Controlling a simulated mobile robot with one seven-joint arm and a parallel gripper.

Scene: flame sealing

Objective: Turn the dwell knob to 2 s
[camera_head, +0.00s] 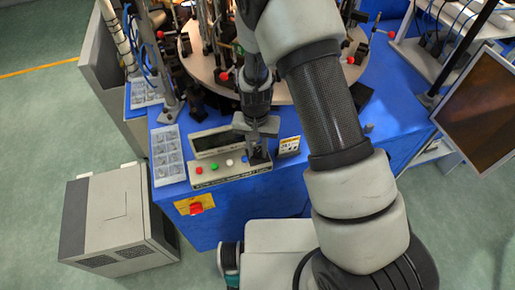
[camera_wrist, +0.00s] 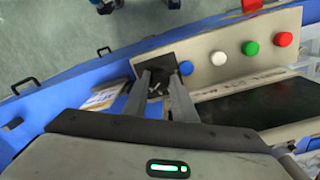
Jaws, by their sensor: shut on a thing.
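The control panel (camera_head: 232,173) is a beige sloped box on the blue bench front; it also shows in the wrist view (camera_wrist: 222,46). At its right end in the head view, the dwell knob is mostly hidden by my gripper (camera_head: 259,150). In the wrist view, the two fingers of my gripper (camera_wrist: 160,80) point down at the panel's end and are shut on the small dark knob (camera_wrist: 155,87) between them. The knob's pointer and scale marks cannot be read.
Red (camera_wrist: 283,39), green (camera_wrist: 250,48), white (camera_wrist: 218,58) and blue (camera_wrist: 186,67) buttons sit in a row beside the fingers. A dark display (camera_head: 213,140) lies behind them. A red switch on a yellow plate (camera_head: 196,207) is below. A small card (camera_head: 289,146) stands at the right.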

